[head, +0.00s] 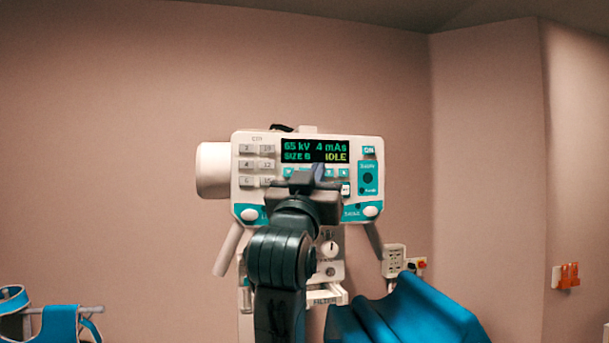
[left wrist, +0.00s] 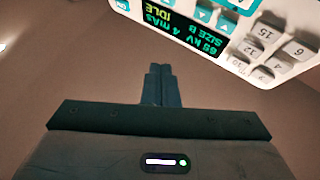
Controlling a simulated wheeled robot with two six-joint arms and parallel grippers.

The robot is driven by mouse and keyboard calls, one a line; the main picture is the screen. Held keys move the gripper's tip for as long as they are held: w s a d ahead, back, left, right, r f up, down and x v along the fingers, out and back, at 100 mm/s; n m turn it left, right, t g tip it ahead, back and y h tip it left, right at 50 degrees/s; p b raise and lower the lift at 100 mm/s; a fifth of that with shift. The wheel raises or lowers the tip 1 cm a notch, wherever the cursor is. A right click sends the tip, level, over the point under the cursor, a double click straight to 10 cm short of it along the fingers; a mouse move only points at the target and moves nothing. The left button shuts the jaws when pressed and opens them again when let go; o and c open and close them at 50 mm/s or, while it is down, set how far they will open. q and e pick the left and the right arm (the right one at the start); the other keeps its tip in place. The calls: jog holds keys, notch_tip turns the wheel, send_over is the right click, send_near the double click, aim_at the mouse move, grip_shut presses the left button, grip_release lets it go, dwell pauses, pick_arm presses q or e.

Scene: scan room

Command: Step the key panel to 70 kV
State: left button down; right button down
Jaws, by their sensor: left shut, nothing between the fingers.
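The key panel (head: 244,200) is white and teal and stands upright against the wall. Its display (head: 315,151) appears to read 65 kV, 4 mAs, SIZE B, IDLE. Grey number keys (head: 267,163) sit left of the display, and small teal arrow keys (head: 327,172) sit below it. My left gripper (head: 318,174) is shut and empty in front of the panel, hiding part of the arrow row. In the left wrist view its closed fingers (left wrist: 161,84) point toward the panel (left wrist: 285,18), which shows upside down; contact with a key cannot be told. My right gripper is not in view.
Below are a knob (head: 329,248) and a filter tray (head: 325,297). A blue draped item (head: 410,315) stands at lower right, and blue gear on a rail (head: 60,322) at lower left.

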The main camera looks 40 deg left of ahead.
pick_arm(q)
jog(key=m+h, duration=0.1)
jog(key=d+m+h, duration=0.1)
jog(key=m, duration=0.1)
jog(key=shift+s+d+f+h, duration=0.1)
jog(key=shift+s+d+h, duration=0.05)
jog(key=shift+s+h, duration=0.2)
jog(key=w+a+b, duration=0.2)
jog(key=w+a, duration=0.3)
jog(key=a, duration=0.1)
jog(key=shift+w+a, duration=0.3)
jog(key=shift+a, duration=0.1)
jog(key=shift+a, duration=0.1)
dwell(1.8)
jog(key=shift+w+a, duration=0.2)
jog(key=shift+w, duration=0.05)
